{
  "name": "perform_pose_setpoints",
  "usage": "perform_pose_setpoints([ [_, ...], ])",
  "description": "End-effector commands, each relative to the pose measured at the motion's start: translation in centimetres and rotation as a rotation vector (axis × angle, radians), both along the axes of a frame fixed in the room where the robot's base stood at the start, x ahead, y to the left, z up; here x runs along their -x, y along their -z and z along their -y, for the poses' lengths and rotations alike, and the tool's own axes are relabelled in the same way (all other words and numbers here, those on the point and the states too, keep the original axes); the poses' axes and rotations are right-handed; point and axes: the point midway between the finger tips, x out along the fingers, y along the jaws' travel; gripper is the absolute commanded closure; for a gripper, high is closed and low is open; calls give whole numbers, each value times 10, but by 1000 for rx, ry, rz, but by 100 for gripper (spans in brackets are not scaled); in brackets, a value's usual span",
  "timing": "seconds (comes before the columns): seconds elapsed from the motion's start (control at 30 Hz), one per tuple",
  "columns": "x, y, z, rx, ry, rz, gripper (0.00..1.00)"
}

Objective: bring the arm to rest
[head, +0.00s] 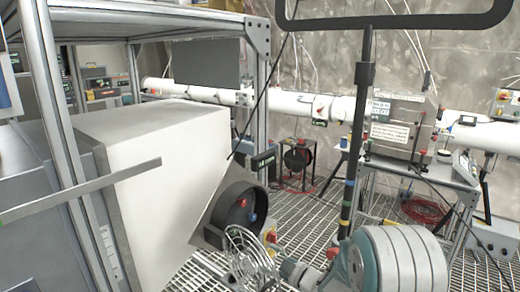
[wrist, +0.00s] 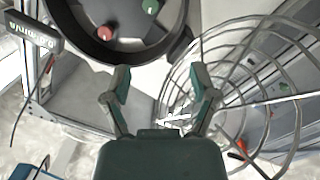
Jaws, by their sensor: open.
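My gripper (wrist: 162,82) shows in the wrist view with its two green-and-grey fingers spread and nothing between them. A black round tray (wrist: 168,52) lies beyond the fingertips, with a red and a green piece in it. A wire basket (wrist: 250,75) is just right of the fingers; I cannot tell whether they touch. In the head view my arm reaches in from the lower right, its end beside the wire basket (head: 248,258) and below the black tray (head: 222,213). The fingers are hard to make out there.
A large white box (head: 150,160) and a metal frame (head: 256,90) fill the left. A steel bench (head: 420,172) with equipment stands at the right. A white pipe (head: 215,95) runs along the back wall. Grating floor (head: 310,205) is open between them.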

Motion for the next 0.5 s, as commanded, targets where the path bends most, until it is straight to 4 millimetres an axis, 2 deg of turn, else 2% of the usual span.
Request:
perform_pose_setpoints([
  [0.27,-5,-29,18,64,136,-42,24],
  [0.5,1,-68,51,123,346,-129,24],
])
